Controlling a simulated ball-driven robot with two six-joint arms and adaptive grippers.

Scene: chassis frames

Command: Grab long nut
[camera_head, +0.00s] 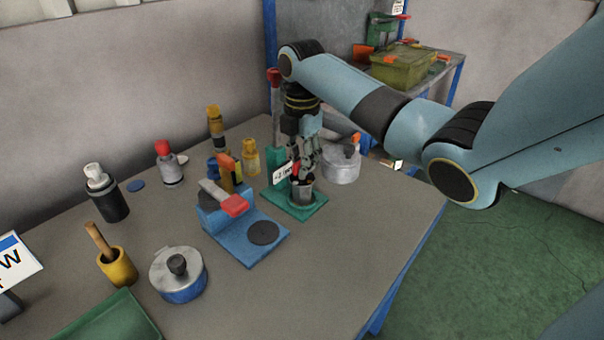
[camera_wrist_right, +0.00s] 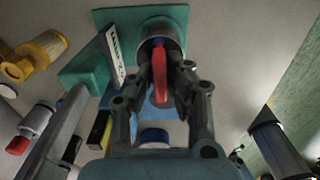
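My right gripper (camera_head: 308,165) points down over a green stand (camera_head: 315,207) at the back right of the table. In the right wrist view the fingers (camera_wrist_right: 165,72) are apart, one on each side of a red upright piece (camera_wrist_right: 160,70), with gaps visible. Just beyond the fingertips is a grey round holder (camera_wrist_right: 162,35) on the green plate (camera_wrist_right: 178,14); it also shows in the head view (camera_head: 301,194). I cannot tell for sure which piece is the long nut; the fingers partly hide the spot. My left gripper is not in view.
A white label plate (camera_head: 283,173) stands close left of the gripper. A grey pot (camera_head: 341,164) is close on the right. A blue stand with a red-ended lever (camera_head: 235,205) is at front left. Several bottles stand further left. The table's front right is clear.

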